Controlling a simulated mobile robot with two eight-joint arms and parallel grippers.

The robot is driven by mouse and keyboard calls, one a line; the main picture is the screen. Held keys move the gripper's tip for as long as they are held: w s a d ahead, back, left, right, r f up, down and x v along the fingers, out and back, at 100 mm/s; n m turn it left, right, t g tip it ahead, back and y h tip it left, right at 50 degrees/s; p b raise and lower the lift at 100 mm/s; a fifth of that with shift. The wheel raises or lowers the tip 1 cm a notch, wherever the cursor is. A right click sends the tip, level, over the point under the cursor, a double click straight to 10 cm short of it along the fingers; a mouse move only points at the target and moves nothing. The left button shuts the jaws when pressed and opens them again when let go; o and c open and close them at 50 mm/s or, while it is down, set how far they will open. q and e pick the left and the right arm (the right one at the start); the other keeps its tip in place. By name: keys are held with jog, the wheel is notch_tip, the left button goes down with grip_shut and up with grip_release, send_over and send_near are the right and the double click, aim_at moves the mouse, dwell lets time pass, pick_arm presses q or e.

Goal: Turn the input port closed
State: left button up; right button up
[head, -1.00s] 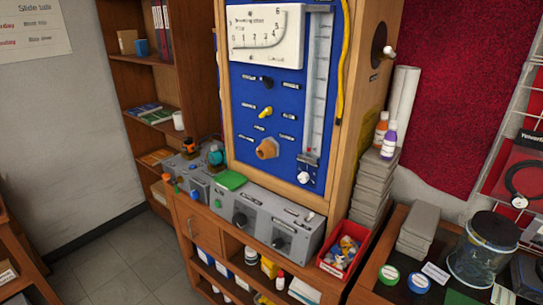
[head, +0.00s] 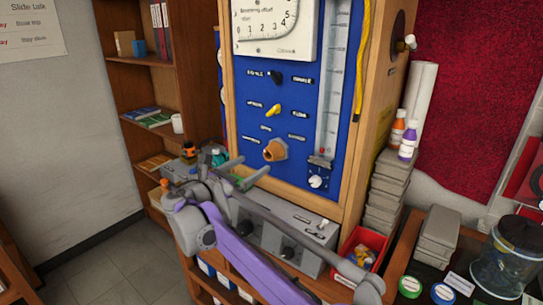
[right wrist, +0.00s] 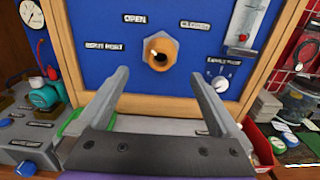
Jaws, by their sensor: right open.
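The orange-brown hexagonal port (head: 275,150) sits low on the blue panel (head: 300,105). In the right wrist view the port (right wrist: 160,54) has a dark round opening with a small pale pin at its left. An "OPEN" label (right wrist: 135,18) is above it, and another label (right wrist: 103,46), which seems to end in "PORT", is at its left. My right gripper (head: 250,170) is open and empty, in front of and just below the port, not touching it. In the right wrist view its fingers (right wrist: 160,76) spread on either side below the port. My left gripper is not visible.
Above the port are a yellow lever (head: 272,110) and a black knob (head: 275,77). A white knob (head: 316,181) is at lower right. A grey control box (head: 310,240) stands below the panel. A red bin (head: 362,250) and stacked grey boxes (head: 386,195) are at right.

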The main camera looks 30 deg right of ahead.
aim_at(268, 156)
jog(key=x, duration=1)
jog(key=shift+s+p, duration=0.1)
jog(key=shift+p, duration=0.25)
jog(key=c, duration=1.3)
